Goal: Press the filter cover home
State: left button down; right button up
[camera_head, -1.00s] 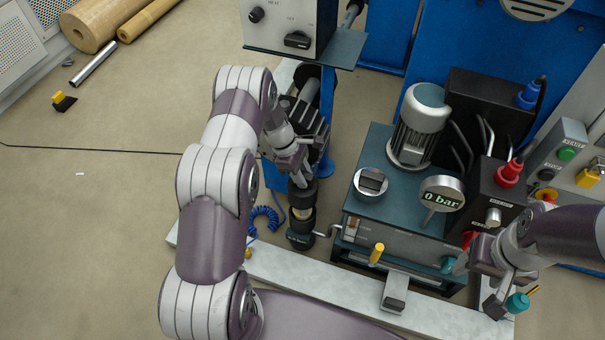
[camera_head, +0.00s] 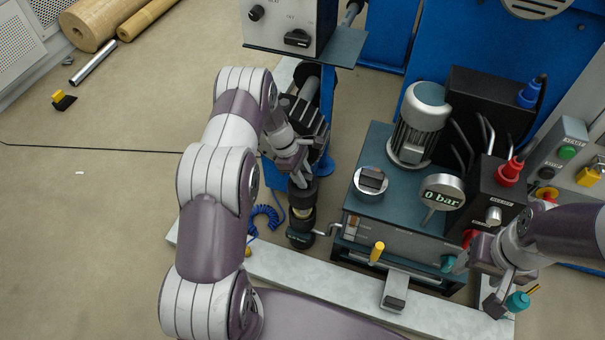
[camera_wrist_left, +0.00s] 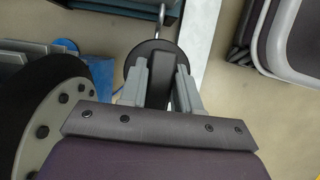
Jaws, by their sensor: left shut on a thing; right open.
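In the left wrist view the cover is a black disc (camera_wrist_left: 135,70) with an upright black grip bar (camera_wrist_left: 171,78). My left gripper (camera_head: 297,176) is above the cover, its two grey fingers (camera_wrist_left: 171,88) closed on both sides of that bar. Whether the cover is fully seated cannot be told. My right gripper (camera_head: 490,302) is open at the lower right, beside a teal knob (camera_head: 517,302).
The hydraulic unit (camera_head: 400,190), with a motor (camera_head: 421,125) and a gauge reading 0 bar (camera_head: 442,194), stands right of the filter. A crank (camera_head: 327,231) lies between them. A blue coiled hose (camera_head: 267,218) is at left. A pale rail (camera_head: 280,274) runs in front.

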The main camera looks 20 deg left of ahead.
pick_arm(q)
jog(key=shift+f+b, duration=2.4)
jog(key=shift+f, duration=1.45)
dwell(1.4)
jog(key=c, duration=0.7)
grip_release()
jog(key=p+v, duration=0.5)
jog(key=v, duration=0.7)
jog(key=shift+r, duration=0.1)
jog(key=shift+a+r, duration=0.15)
jog(key=shift+r, duration=0.05)
